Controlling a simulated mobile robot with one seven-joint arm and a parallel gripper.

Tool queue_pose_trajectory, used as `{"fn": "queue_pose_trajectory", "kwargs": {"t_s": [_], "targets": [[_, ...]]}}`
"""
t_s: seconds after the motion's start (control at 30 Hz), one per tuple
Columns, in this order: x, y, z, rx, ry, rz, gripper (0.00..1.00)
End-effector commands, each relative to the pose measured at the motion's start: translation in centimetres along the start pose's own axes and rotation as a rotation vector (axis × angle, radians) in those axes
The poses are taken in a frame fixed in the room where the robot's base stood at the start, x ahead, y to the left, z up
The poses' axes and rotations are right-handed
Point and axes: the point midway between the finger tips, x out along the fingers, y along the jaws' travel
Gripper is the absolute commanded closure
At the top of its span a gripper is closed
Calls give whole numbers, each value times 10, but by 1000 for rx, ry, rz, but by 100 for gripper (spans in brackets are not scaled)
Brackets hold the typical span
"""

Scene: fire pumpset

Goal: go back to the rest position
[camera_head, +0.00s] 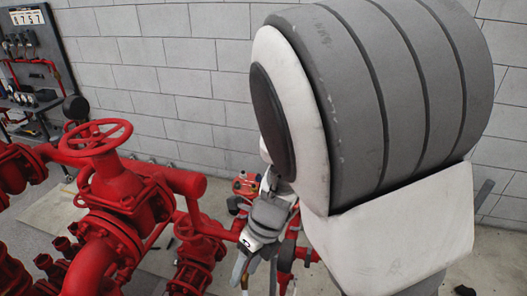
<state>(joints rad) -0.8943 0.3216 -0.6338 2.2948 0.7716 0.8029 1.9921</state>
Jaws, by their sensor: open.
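My arm fills the centre and right of the head view with large grey and white links. My gripper (257,270) shows below the arm's big link, small and partly hidden. Its grey and white fingers point down and stand apart, and I see nothing held between them. Red pipework lies close around and behind it, and I cannot tell whether it touches any. The red valve with a round handwheel (95,138) stands to the left, apart from my gripper.
Thick red pipes (95,265) and flanges fill the lower left. A dark panel (30,60) with gauges stands at the back left by the grey block wall (160,60). A patch of bare floor (495,265) shows at the lower right.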

Motion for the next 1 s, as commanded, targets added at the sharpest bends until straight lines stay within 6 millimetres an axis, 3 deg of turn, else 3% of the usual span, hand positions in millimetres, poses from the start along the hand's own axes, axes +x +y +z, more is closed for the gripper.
{"fn": "queue_pose_trajectory", "kwargs": {"t_s": [0.27,0.53,0.8,1.0], "targets": [[-63,0,-24,-686,-116,-53,46],[-118,-7,-64,-1352,-75,-280,46],[-161,-16,-115,-1937,252,-529,46],[-181,-18,-144,-2195,555,-585,46]]}}
